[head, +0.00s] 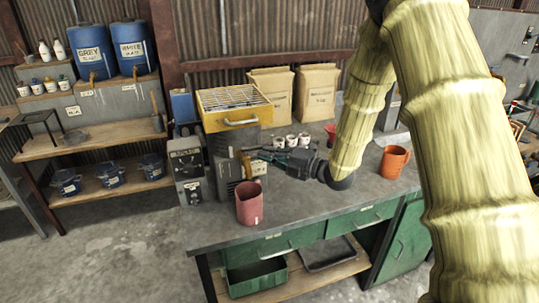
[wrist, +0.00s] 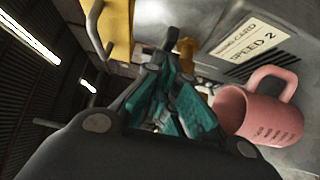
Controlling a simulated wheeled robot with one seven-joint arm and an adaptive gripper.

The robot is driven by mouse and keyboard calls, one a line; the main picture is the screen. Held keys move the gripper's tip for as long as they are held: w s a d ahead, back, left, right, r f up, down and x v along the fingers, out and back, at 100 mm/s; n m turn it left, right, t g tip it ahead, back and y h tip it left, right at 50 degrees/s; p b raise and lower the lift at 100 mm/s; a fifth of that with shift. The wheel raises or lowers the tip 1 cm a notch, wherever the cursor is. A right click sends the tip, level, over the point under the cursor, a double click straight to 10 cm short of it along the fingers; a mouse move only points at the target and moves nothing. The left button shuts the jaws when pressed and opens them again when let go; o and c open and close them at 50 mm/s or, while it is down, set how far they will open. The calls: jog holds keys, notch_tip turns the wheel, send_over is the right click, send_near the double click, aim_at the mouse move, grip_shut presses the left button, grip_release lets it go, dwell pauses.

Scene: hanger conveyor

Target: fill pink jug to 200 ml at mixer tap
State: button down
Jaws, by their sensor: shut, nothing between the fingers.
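The pink jug (head: 249,203) stands upright on the bench below the front of the mixer (head: 229,165). It also shows in the wrist view (wrist: 255,113), with its handle, mouth and some dark marks on its side. Its inside is too dark to tell a liquid level. A brass-coloured tap (head: 246,165) juts from the mixer above the jug; it shows in the wrist view too (wrist: 187,47). My gripper (head: 255,155) is shut and empty, its fingertips close to the tap. I cannot tell whether they touch it. In the wrist view the teal fingers (wrist: 163,50) point toward the tap.
A yellow tray with a wire grate (head: 232,105) tops the mixer. A grey control box (head: 188,172) stands left of it. Several small cups (head: 291,140) and two paper sacks (head: 271,93) stand behind my gripper. An orange jug (head: 394,161) stands right.

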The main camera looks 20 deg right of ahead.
jog(key=shift+w+d+r+b, duration=0.1)
jog(key=shift+w+d+b, duration=0.05)
jog(key=shift+w+b, duration=0.3)
jog(key=shift+w+d+r+b, duration=0.1)
jog(key=shift+w+b, duration=0.1)
jog(key=shift+b, duration=0.35)
